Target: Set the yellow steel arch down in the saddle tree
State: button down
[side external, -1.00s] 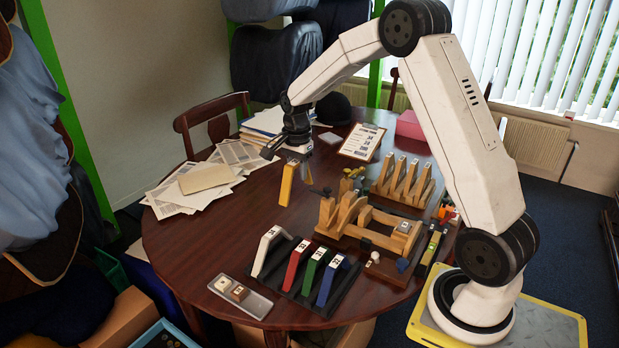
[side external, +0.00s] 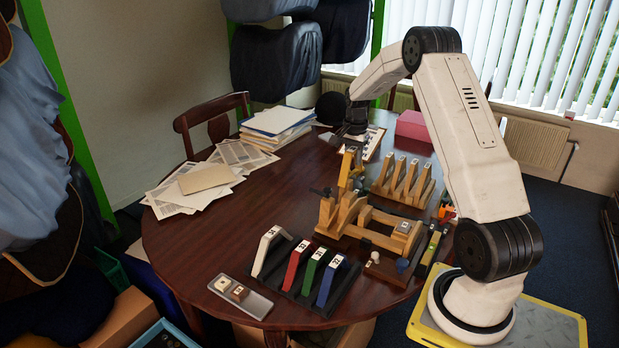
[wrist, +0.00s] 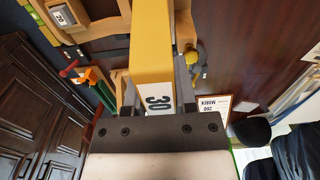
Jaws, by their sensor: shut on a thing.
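My gripper (side external: 350,142) is shut on the yellow steel arch (side external: 345,170), which hangs below it. In the wrist view the arch (wrist: 153,55) is large between the fingers (wrist: 157,97) and bears a label reading 30. The wooden saddle tree (side external: 385,240) stands on the table in the middle of the work area. In the side view the arch shows just above and behind the tree's left end; whether it touches the tree I cannot tell. The arch's lower end is partly hidden behind the tree's wooden uprights.
A black rack (side external: 318,303) holds white, red, green and blue arches at the front. A wooden rack (side external: 402,185) with several wooden pieces stands behind the tree. A small tray (side external: 258,303) lies front left. Papers (side external: 205,180) lie left. Left-centre table is clear.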

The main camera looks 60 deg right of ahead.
jog(key=shift+f, duration=0.85)
jog(key=shift+f, duration=0.15)
send_over(350, 194)
jog(key=shift+f, duration=3)
jog(key=shift+f, duration=1.45)
